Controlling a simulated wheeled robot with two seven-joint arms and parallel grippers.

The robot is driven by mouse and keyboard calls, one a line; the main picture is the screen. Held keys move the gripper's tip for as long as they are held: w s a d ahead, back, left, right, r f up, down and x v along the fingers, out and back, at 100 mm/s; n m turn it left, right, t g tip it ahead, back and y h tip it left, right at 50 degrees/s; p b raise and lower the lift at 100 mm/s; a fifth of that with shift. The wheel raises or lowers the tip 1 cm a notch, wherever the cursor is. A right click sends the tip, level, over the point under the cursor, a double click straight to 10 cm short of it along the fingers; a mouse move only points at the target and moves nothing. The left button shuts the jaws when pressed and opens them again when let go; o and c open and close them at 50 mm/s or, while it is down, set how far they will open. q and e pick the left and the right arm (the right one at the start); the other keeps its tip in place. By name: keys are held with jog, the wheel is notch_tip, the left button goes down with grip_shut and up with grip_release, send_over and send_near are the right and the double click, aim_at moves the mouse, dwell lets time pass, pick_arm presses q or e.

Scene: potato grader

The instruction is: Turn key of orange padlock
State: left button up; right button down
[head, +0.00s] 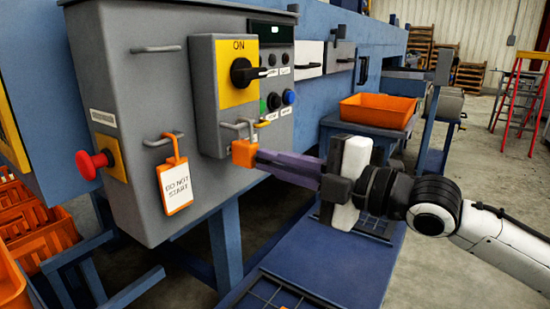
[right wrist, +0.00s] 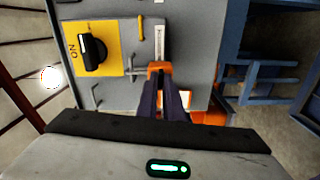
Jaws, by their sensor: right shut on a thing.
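The orange padlock (head: 244,153) hangs by its shackle on the grey switch box, below the yellow ON plate. It also shows in the right wrist view (right wrist: 159,68), just beyond the fingertips. My right gripper (head: 259,158) reaches in from the right, its long dark purple fingers level and ending at the padlock's near face. In the right wrist view the fingers (right wrist: 163,84) are close together. They are shut at the padlock's keyed side; the key itself is hidden between the tips. My left gripper is in neither view.
A black rotary switch (head: 243,72) sits on the yellow plate. A DO NOT START tag (head: 175,185) hangs left of the padlock, and a red stop button (head: 92,164) is further left. An orange bin (head: 376,111) stands behind my right arm.

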jog(key=shift+n+p, duration=0.3)
jog(key=shift+n, duration=0.5)
jog(key=c, duration=1.9)
grip_release()
